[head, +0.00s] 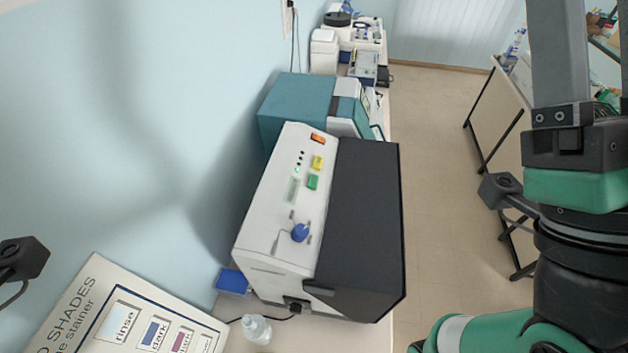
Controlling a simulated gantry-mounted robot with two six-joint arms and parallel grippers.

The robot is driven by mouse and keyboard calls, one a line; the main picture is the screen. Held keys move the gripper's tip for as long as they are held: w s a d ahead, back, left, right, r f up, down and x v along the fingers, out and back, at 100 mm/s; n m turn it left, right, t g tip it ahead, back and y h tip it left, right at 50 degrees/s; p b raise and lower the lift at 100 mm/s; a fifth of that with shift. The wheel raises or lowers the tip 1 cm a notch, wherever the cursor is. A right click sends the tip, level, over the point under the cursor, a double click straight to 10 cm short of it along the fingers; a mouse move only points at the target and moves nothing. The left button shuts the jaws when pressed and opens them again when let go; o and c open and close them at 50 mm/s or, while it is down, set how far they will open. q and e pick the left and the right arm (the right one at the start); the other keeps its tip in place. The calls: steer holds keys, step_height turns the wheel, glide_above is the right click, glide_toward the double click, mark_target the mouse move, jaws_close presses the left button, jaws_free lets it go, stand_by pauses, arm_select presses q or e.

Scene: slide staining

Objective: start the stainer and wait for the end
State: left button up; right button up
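The stainer stands on the bench at the centre, with a white control panel (275,215) and a dark cover (360,220) that looks closed. On the panel are an orange switch (318,138), a yellow button (317,162), a green button (312,182), a small display (293,189) and a blue knob (300,232). One small lamp (297,169) glows green. My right arm is at the right, well clear of the stainer. My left gripper is not in view.
A small clear bottle (257,328) and a blue item (232,280) are near the stainer. A teal machine (297,103) stands behind it, with more equipment beyond. The floor (440,200) to the right is clear.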

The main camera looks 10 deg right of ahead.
jaws_close()
steer(key=shift+d+h, duration=0.1)
steer(key=shift+h, duration=0.2)
stand_by(1.2)
